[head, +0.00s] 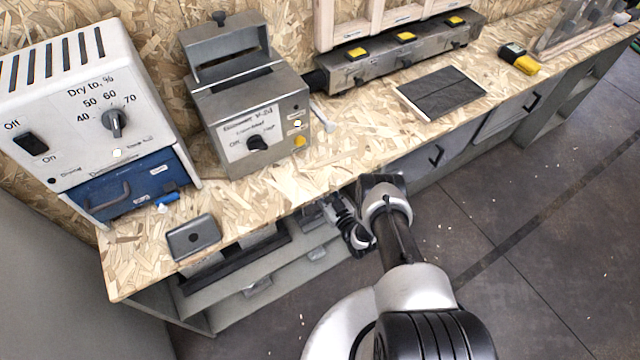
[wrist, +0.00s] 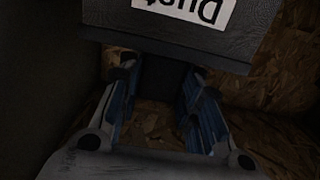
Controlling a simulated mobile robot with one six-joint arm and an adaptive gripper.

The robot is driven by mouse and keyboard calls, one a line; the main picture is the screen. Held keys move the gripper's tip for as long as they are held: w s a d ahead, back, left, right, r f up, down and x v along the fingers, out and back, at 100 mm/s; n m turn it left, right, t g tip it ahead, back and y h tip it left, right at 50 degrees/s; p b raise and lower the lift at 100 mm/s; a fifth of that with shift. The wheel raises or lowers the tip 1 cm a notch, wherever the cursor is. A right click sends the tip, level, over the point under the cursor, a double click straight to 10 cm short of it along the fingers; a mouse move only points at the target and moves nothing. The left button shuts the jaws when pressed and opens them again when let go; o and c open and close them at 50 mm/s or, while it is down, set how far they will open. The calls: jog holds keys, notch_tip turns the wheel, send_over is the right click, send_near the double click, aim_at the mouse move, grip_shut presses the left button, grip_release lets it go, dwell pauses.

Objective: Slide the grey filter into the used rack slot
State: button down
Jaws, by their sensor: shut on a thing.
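In the wrist view a dark grey block (wrist: 110,30), which looks like the grey filter, spans the top and carries a white upside-down label reading "Dust". My gripper (wrist: 160,80) has its blue-padded fingers on either side of a dark part that meets this block, and is shut on it. In the head view my gripper (head: 348,222) is under the bench's front edge, partly hidden by my wrist. Grey pieces sit in a dark rack (head: 235,265) below the bench, left of my gripper. Which slot is the used one cannot be told.
The chipboard bench top (head: 330,160) overhangs the grey lower shelf (head: 310,262). A white dryer box (head: 75,100), a grey metal unit (head: 240,115) and a dark mat (head: 442,92) stand or lie on it. The dark floor (head: 540,200) on the right is open.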

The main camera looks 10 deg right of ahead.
jog(key=c, duration=1.1)
grip_release()
jog(key=p+v, duration=0.1)
jog(key=v, duration=2)
jog(key=shift+p, duration=0.4)
